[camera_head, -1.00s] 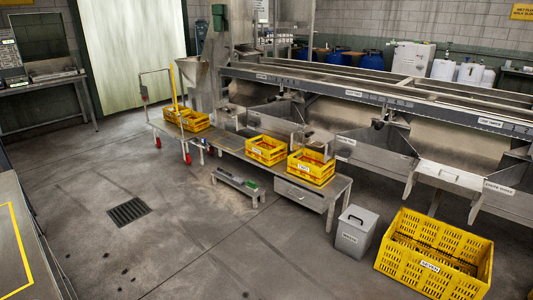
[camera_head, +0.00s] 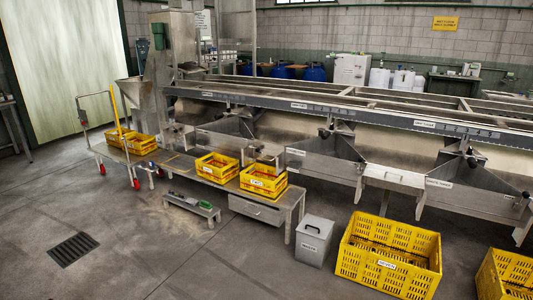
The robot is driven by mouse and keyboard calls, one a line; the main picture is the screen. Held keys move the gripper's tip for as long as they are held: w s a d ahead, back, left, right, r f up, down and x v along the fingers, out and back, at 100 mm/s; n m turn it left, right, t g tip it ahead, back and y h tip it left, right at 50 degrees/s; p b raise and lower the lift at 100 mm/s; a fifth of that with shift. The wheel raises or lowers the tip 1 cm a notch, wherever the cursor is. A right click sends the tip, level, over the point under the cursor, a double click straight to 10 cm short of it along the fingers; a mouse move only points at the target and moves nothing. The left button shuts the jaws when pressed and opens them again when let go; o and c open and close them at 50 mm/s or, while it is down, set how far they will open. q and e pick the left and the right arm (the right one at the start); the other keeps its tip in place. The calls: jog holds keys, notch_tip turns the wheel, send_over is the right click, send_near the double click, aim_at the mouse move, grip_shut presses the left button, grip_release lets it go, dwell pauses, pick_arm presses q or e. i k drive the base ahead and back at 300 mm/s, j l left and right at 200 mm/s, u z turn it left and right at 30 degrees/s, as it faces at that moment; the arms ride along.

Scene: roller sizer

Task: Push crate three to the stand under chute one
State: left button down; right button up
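Two small yellow crates stand side by side on the low metal bench under the sizer, a left one (camera_head: 217,168) and a right one (camera_head: 263,182). Another small yellow crate (camera_head: 140,145) is at the far left on a wheeled trolley (camera_head: 112,154) with a raised handle. The crates have white labels too small to read surely, so I cannot tell which is crate three. Metal chutes hang along the sizer: a left one (camera_head: 225,132), a middle one (camera_head: 325,163) and a right one (camera_head: 475,190). I cannot tell which is chute one. Neither gripper is in view.
A grey lidded bin (camera_head: 313,240) and a large yellow crate (camera_head: 388,256) stand on the floor at the front right. Another yellow crate (camera_head: 506,275) is cut off by the right edge. A low rack (camera_head: 193,208) stands before the bench. The floor left of it is open around a drain (camera_head: 73,249).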

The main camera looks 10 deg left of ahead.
aim_at(211, 169)
jog(key=i+j+u, duration=0.4)
jog(key=i, duration=0.6)
jog(key=i+u, duration=0.35)
jog(key=i, duration=0.65)
